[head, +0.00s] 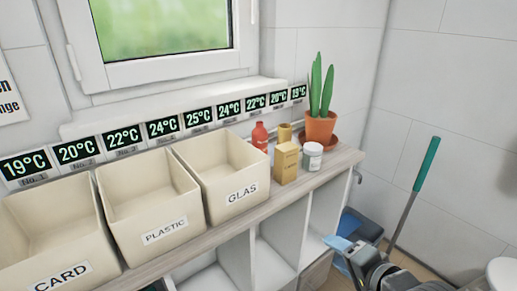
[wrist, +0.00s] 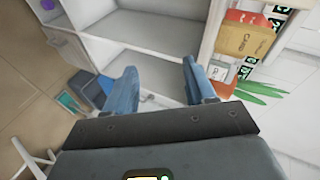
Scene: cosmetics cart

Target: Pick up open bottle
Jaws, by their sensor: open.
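A red bottle (head: 260,137) stands upright on the wooden counter top, right of the bin marked GLAS. Whether it has a cap is too small to tell. A tan box (head: 286,163), a yellow cylinder (head: 284,132) and a white jar with a grey lid (head: 312,158) stand close by. My gripper (head: 337,243) is at the lower right in the head view, below and in front of the counter. In the wrist view my gripper (wrist: 160,72) is open with nothing between its blue fingers. The tan box (wrist: 245,38) shows there at the upper right.
Open bins marked GLAS (head: 224,172), PLASTIC (head: 149,205) and CARD (head: 55,240) line the counter. A potted cactus (head: 320,126) stands at its right end. Open shelf compartments (head: 275,240) lie below. A green-handled stick (head: 426,165) leans at right.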

